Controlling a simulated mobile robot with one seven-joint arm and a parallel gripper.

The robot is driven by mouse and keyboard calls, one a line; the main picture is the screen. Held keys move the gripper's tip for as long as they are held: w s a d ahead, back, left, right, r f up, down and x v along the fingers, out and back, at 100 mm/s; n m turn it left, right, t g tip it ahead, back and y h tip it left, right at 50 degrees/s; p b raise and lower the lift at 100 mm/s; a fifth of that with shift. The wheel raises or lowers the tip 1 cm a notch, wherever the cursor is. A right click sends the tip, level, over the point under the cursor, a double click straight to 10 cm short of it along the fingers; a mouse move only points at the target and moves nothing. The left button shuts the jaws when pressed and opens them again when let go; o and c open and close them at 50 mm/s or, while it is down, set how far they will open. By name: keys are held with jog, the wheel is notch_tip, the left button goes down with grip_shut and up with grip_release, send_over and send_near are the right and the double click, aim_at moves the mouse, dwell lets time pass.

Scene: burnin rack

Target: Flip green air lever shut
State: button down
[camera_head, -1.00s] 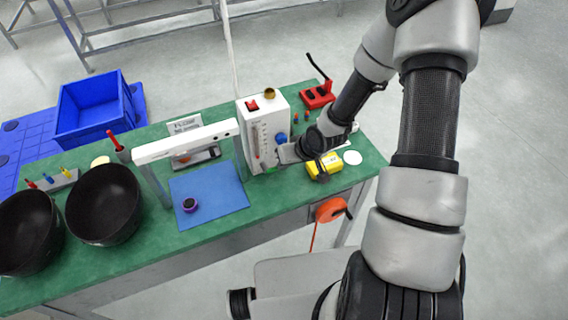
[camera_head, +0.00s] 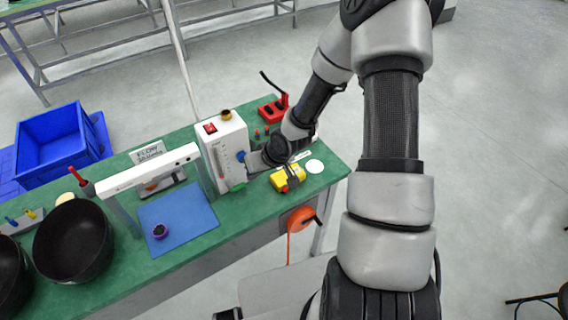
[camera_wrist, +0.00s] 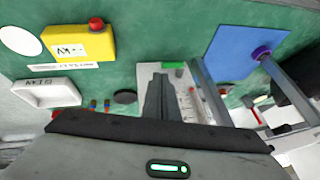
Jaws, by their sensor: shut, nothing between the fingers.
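The green air lever (camera_head: 239,187) shows as a small green piece low on the front of the white box (camera_head: 213,158). It also shows in the wrist view (camera_wrist: 173,65), just beyond my fingertips. Its exact angle is too small to tell. My gripper (camera_head: 254,163) is at the front face of the white box, beside the blue knob (camera_head: 241,156). In the wrist view my gripper (camera_wrist: 158,78) has its two fingers together, with nothing between them. The tips appear close to the lever; I cannot tell whether they touch it.
A yellow box with a red button (camera_head: 288,178) sits right of the gripper, with a white disc (camera_head: 315,166) beyond it. A white gantry frame (camera_head: 155,168) stands over the blue mat (camera_head: 180,214) at left. Black bowls stand far left.

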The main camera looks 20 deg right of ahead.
jog(key=s+d+r+p, duration=0.1)
jog(key=d+r, duration=0.2)
jog(key=d, duration=0.4)
jog(key=shift+s+d, duration=0.3)
jog(key=shift+s, duration=0.1)
jog(key=shift+d, duration=0.1)
